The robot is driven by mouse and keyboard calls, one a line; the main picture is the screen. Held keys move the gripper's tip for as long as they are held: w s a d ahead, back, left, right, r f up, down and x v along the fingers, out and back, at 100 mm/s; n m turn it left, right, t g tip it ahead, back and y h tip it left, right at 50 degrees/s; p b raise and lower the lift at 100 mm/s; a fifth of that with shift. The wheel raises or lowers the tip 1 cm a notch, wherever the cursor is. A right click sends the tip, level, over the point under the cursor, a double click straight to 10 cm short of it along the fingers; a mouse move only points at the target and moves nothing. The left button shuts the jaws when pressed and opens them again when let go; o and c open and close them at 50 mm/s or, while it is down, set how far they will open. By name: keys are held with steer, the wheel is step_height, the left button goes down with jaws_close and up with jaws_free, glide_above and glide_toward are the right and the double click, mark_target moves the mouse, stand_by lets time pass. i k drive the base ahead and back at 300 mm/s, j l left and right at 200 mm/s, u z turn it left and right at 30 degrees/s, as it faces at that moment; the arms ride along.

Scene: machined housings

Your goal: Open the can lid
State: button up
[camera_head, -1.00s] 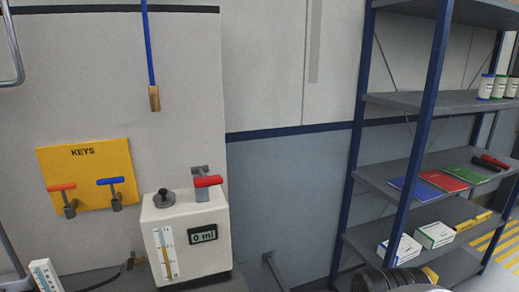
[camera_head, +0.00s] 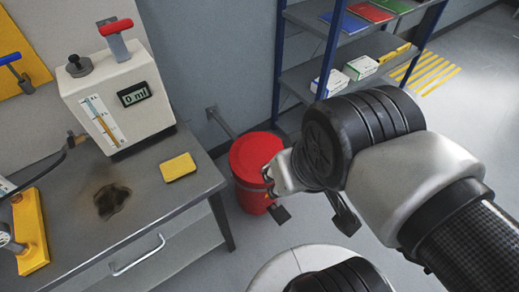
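A red can (camera_head: 253,197) stands on the floor just right of the grey bench. Its round red lid (camera_head: 256,156) lies flat on top and looks shut. My gripper (camera_head: 312,217) is in front of the can and to its right in the picture. Its dark fingertips are spread apart with nothing visible between them, so it is open. One finger overlaps the can's right side in the picture; I cannot tell whether it touches. The gripper hides part of the can's right edge.
The grey bench (camera_head: 150,213) carries a dispenser (camera_head: 122,103), a yellow sponge (camera_head: 178,167) and a dark stain. A grey bar (camera_head: 222,122) slants from the wall behind the can. A blue-framed shelf (camera_head: 333,55) stands behind.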

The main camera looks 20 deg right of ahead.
mark_target(252, 152)
steer(key=i+l+u, duration=0.1)
steer(key=u, duration=0.4)
steer(key=l+u, duration=0.5)
steer(key=i+l+u, duration=0.1)
steer(key=u, duration=0.4)
steer(key=l+u, duration=0.45)
steer(key=k+l+u, duration=0.1)
steer(key=l, duration=0.3)
steer(key=k+l, duration=0.15)
steer(key=l, duration=0.25)
steer(key=k+l+u, duration=0.15)
steer(key=l, duration=0.25)
steer(key=k+l+u, duration=0.1)
steer(key=l, duration=0.3)
